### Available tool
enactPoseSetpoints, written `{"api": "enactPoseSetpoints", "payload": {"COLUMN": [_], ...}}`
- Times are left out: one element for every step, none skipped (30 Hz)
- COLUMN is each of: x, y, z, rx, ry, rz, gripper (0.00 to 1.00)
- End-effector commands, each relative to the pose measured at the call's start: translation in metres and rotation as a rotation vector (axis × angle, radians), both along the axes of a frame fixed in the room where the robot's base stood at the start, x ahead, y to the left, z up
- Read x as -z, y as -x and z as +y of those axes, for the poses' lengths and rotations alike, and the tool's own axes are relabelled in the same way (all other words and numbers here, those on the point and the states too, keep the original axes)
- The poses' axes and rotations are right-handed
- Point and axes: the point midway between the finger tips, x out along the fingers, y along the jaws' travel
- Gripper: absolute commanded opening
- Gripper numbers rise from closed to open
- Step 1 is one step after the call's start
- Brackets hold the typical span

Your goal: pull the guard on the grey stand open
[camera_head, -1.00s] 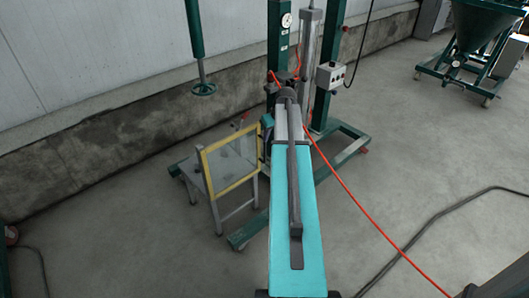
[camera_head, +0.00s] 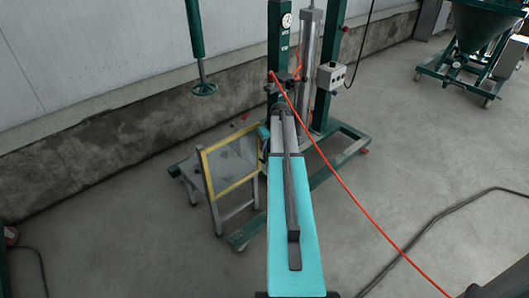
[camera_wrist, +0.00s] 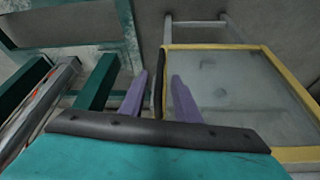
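My gripper (camera_wrist: 160,77) has two purple fingers, open, one on each side of that dark bar, with gaps showing. In the head view my teal arm hides most of the gripper, just right of the guard.
A green frame with a gauge (camera_head: 287,20) and a control box (camera_head: 331,75) stands behind my arm. A red hose (camera_head: 345,186) crosses to the lower right. A green hopper cart (camera_head: 480,45) is far right. Floor at right is mostly clear.

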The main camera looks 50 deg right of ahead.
Motion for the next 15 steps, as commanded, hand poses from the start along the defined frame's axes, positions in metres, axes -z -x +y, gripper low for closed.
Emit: {"api": "enactPoseSetpoints", "payload": {"x": [0.008,0.013,0.018,0.022,0.026,0.030,0.033,0.037,0.041,0.043,0.045,0.048,0.049,0.050,0.052], "y": [-0.004,-0.006,-0.008,-0.009,-0.011,-0.013,-0.014,-0.015,-0.016,-0.017,-0.018,-0.019,-0.020,-0.020,-0.021], "z": [-0.001,-0.002,-0.002,-0.003,-0.003,-0.004,-0.004,-0.005,-0.005,-0.005,-0.005,-0.006,-0.006,-0.006,-0.006], "rx": [0.000,-0.001,-0.001,0.000,0.000,0.000,0.000,0.000,0.000,0.000,0.000,0.000,0.000,0.001,0.000], "ry": [-0.001,-0.002,-0.002,-0.001,-0.001,-0.001,-0.001,-0.001,-0.001,-0.001,-0.001,0.000,0.000,0.000,0.000], "rz": [0.002,0.001,0.001,0.001,0.001,0.001,0.001,0.002,0.001,0.001,0.001,0.000,0.000,0.000,0.000], "gripper": [0.29,0.29,0.29,0.29,0.29,0.29,0.29,0.29,0.29,0.29,0.29,0.29,0.29,0.29,0.29]}}
